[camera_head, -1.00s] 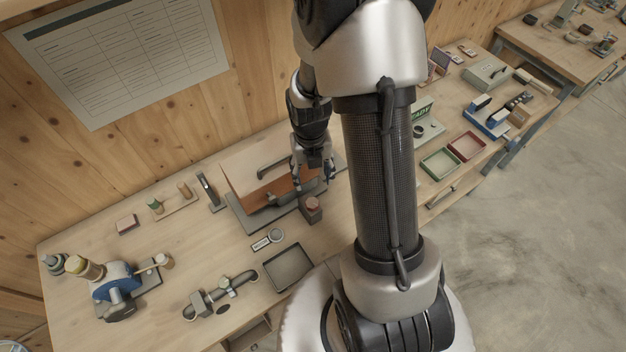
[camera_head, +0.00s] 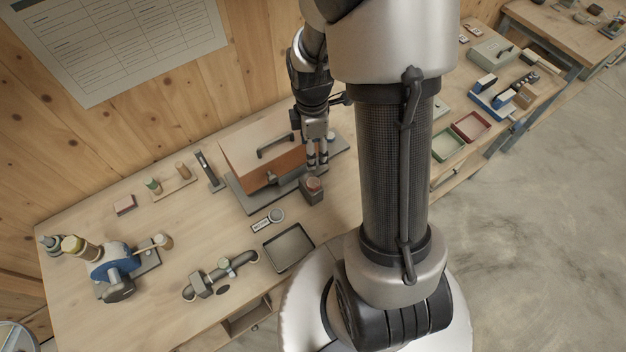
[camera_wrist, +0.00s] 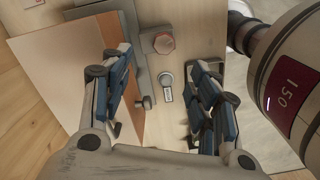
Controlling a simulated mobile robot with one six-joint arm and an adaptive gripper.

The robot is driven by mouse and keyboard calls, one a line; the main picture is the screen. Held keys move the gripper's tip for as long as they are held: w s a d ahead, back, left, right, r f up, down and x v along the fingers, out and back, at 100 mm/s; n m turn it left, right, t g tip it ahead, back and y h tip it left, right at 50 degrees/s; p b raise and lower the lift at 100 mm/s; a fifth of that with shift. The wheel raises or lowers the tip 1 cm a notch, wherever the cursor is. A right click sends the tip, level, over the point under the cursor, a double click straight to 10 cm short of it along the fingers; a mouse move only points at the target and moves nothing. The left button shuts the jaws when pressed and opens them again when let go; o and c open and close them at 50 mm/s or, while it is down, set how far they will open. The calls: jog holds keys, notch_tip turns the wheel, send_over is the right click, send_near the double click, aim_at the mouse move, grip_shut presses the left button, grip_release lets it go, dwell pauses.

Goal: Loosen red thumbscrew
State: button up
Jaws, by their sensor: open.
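A dull red, many-sided knob (camera_head: 313,184), which looks like the red thumbscrew, tops a small dark block (camera_head: 312,195) at the front right corner of a wooden box on a grey base. In the wrist view the red knob (camera_wrist: 164,43) lies between the lines of the two fingers, toward the top. My gripper (camera_head: 318,166) points down just behind and above the knob, apart from it. In the wrist view my gripper (camera_wrist: 160,75) has its blue-padded fingers spread wide with nothing between them.
The box (camera_head: 262,155) with a dark handle stands close left of my gripper. A small round-ended tool (camera_head: 267,221) and a dark tray (camera_head: 288,248) lie in front. A pipe fitting (camera_head: 220,275) and a blue machine (camera_head: 115,265) are further left. Bench between is clear.

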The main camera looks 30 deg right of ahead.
aim_at(313, 182)
jog(key=f+m+b, duration=0.2)
jog(key=f+m, duration=0.2)
jog(key=m, duration=0.5)
jog(key=f+m+b, duration=0.2)
jog(key=f+m, duration=0.3)
jog(key=m, duration=0.3)
jog(key=f+m+b, duration=0.2)
jog(key=f+m, duration=0.3)
jog(key=m, duration=0.4)
jog(key=shift+s+a+f+m, duration=0.15)
jog(key=shift+s+a+m, duration=0.15)
jog(key=shift+s, duration=0.1)
jog(key=shift+c, duration=0.6)
jog(key=c, duration=0.9)
